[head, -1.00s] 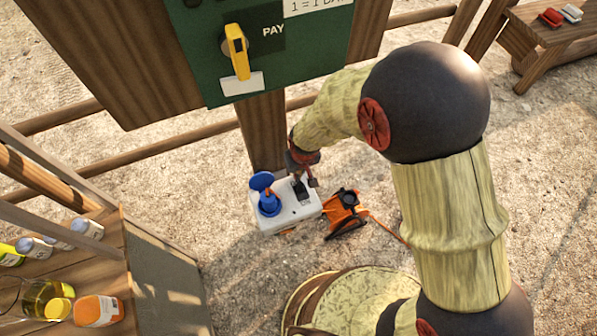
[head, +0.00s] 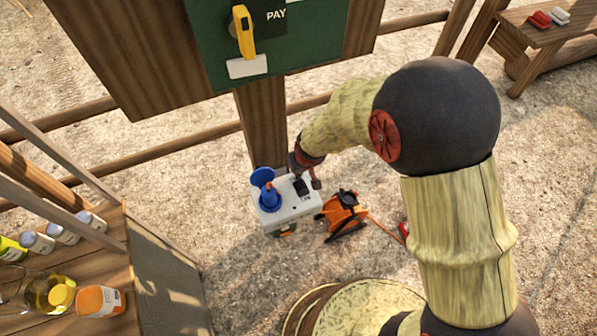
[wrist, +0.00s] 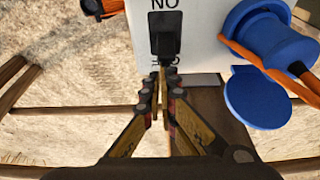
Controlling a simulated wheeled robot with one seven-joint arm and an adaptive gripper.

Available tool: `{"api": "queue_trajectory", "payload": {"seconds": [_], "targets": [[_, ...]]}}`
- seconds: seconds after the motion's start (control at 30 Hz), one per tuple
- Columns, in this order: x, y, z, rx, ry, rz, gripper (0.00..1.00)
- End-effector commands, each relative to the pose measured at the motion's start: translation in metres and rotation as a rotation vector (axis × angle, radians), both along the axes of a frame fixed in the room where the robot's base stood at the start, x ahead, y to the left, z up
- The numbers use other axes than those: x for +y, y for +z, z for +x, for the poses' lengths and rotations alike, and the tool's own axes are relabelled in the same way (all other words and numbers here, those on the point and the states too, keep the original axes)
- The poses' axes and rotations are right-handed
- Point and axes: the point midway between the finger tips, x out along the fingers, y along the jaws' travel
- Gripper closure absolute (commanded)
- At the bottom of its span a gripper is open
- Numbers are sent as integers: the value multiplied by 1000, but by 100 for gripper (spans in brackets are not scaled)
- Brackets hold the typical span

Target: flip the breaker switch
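The breaker switch (head: 303,188) is a black rocker on the top face of a white box (head: 283,212) at the foot of a wooden post. In the wrist view the black switch (wrist: 165,35) stands between an upside-down ON label at the top and a partly covered OFF label below. My gripper (wrist: 162,78) has its fingers drawn together and empty, with the tips just below the switch at the OFF label. Whether they touch is unclear. In the head view my gripper (head: 314,180) is at the box's right side, largely hidden by the wrist.
A blue socket (head: 269,198) with an open lid and an orange cable is beside the switch. An orange cable reel (head: 344,212) lies right of the box. A green pay board (head: 270,40) hangs above. A shelf with bottles (head: 100,299) is at left.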

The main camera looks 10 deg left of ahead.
Motion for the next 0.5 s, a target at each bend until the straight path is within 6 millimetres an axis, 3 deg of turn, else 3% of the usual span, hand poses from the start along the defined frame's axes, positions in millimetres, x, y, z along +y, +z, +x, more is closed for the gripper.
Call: {"api": "queue_trajectory", "payload": {"seconds": [0.5], "targets": [[-7, 4, -12, -216, 1, 132, 100]]}}
